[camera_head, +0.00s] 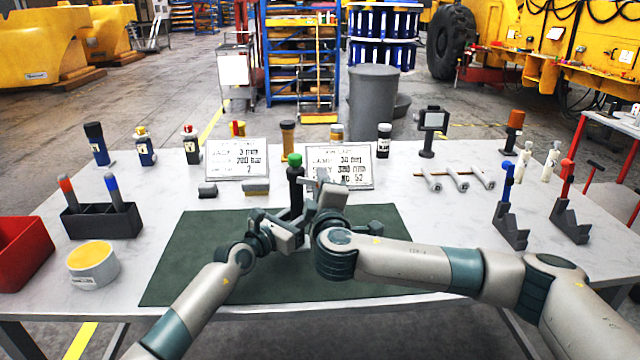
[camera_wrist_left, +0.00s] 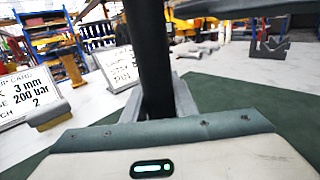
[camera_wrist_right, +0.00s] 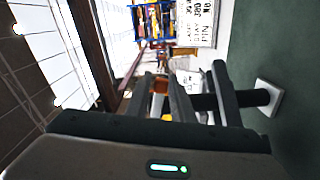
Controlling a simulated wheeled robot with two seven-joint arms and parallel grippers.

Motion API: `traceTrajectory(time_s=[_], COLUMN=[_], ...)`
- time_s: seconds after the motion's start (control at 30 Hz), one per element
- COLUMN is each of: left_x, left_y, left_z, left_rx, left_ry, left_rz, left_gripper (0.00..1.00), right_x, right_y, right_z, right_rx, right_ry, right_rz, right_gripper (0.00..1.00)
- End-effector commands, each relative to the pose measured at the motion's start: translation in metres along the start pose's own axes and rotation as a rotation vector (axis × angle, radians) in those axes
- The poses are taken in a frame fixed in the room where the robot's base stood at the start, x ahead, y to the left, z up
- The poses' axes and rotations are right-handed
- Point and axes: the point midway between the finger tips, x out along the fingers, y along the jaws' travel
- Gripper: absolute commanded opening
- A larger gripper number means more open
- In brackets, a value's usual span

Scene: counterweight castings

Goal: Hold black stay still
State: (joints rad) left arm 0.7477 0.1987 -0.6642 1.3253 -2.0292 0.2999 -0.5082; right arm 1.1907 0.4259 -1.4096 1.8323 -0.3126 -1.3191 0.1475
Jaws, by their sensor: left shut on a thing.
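The black stay (camera_head: 295,182) is an upright black post with a green top, standing over the mat in the head view. It rises dark between my left fingers in the left wrist view (camera_wrist_left: 147,55). In the right wrist view it lies sideways, with a pale square foot (camera_wrist_right: 268,97) at its lower end. My left gripper (camera_head: 291,228) is shut on the stay. My right gripper (camera_head: 328,190) is beside it, just to the right. Its fingers (camera_wrist_right: 161,98) stand a little apart, with background colour showing between them. My grippers hide part of the stay.
The dark green mat (camera_head: 190,270) lies under both arms. Two printed signs (camera_head: 237,160) (camera_head: 338,166) stand behind. A black holder (camera_head: 103,220), a yellow-topped tub (camera_head: 92,264) and a red bin (camera_head: 22,250) are on the left. Grey stands (camera_head: 510,228) (camera_head: 570,220) are on the right.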

Motion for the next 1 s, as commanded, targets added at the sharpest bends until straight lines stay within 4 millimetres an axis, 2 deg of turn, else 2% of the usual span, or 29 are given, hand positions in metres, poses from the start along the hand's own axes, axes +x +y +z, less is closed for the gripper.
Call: traceTrajectory(time_s=[0.03,0.07,0.1,0.47,1.0], left_x=[0.0,0.0,0.0,0.0,0.0], left_y=[0.0,0.0,0.0,0.0,-0.001], left_z=[-0.001,-0.001,-0.001,-0.001,-0.001], left_rx=[0.0,0.0,0.0,0.0,0.0], left_ry=[0.001,0.001,0.001,0.001,0.002], left_rz=[0.0,0.0,0.0,-0.001,-0.001], left_gripper=[0.0,0.0,0.0,0.0,0.0], right_x=[0.0,0.0,0.0,-0.001,-0.001], right_y=[0.0,0.0,0.0,0.0,0.013], right_z=[0.0,0.0,0.0,-0.003,-0.003], right_rx=[0.0,0.0,0.0,-0.035,-0.252], right_ry=[0.0,0.0,0.0,0.005,0.004], right_rz=[0.0,0.0,0.0,-0.005,0.0], right_gripper=[0.08,0.01,0.0,0.0,0.0])
